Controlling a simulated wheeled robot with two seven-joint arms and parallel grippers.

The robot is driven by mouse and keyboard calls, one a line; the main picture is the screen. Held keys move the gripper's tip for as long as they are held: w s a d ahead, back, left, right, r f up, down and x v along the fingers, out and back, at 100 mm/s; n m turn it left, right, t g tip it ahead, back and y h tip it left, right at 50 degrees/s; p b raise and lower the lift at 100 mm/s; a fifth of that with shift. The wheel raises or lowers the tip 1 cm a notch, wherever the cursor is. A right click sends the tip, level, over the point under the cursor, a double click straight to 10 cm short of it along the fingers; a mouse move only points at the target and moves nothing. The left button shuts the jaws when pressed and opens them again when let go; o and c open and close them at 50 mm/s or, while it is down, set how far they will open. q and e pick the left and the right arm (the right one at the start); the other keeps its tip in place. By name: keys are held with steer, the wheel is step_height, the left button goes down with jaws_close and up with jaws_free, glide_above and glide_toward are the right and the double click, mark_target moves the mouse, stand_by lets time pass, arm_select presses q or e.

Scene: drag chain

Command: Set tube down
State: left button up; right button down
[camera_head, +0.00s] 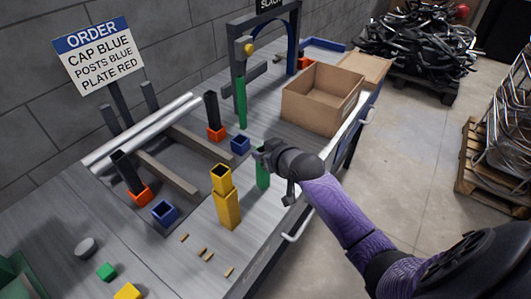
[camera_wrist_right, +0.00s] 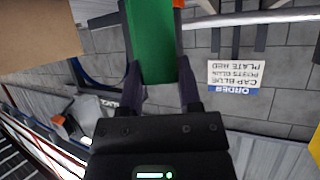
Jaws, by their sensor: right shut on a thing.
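My right gripper (camera_head: 264,155) is over the front part of the grey workbench, left of the cardboard box. It is shut on a green tube (camera_head: 262,176), which hangs upright below the fingers. I cannot tell whether its lower end touches the bench. In the right wrist view the green tube (camera_wrist_right: 150,45) sits between the two fingers (camera_wrist_right: 160,85). Another green tube (camera_head: 241,104) stands upright under the dark gantry. A yellow tube (camera_head: 228,208) stands upright at the front of the bench, left of my gripper. My left gripper is not seen.
An open cardboard box (camera_head: 322,98) stands right of the gantry (camera_head: 238,68). Blue square sockets (camera_head: 240,145) and dark posts in orange bases (camera_head: 216,133) stand behind my gripper. Small yellow pieces (camera_head: 205,252) lie in front. An order sign (camera_head: 98,55) stands at the back.

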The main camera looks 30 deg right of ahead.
steer(key=shift+f, duration=0.1)
steer(key=shift+c, duration=1.4)
jaws_free()
steer(key=p+v, duration=0.5)
steer(key=v, duration=0.7)
steer(key=s+a+f+g, duration=0.1)
steer(key=s+f+g, duration=0.3)
steer(key=f, duration=0.7)
steer(key=s+f+g, duration=0.2)
steer(key=s+f, duration=0.4)
steer(key=f, duration=0.5)
steer(key=s+a+f+n+g, duration=0.1)
steer(key=s+a+f+g, duration=0.1)
steer(key=s+f, duration=0.2)
steer(key=s+a+f+n+g, duration=0.1)
steer(key=s+a+f, duration=0.2)
steer(key=s, duration=0.8)
steer(key=s+a+f+g, duration=0.2)
steer(key=s+f, duration=0.3)
steer(key=s, duration=0.3)
steer(key=shift+a+n+g, duration=0.3)
steer(key=shift+a+n, duration=0.1)
steer(key=shift+a, duration=0.3)
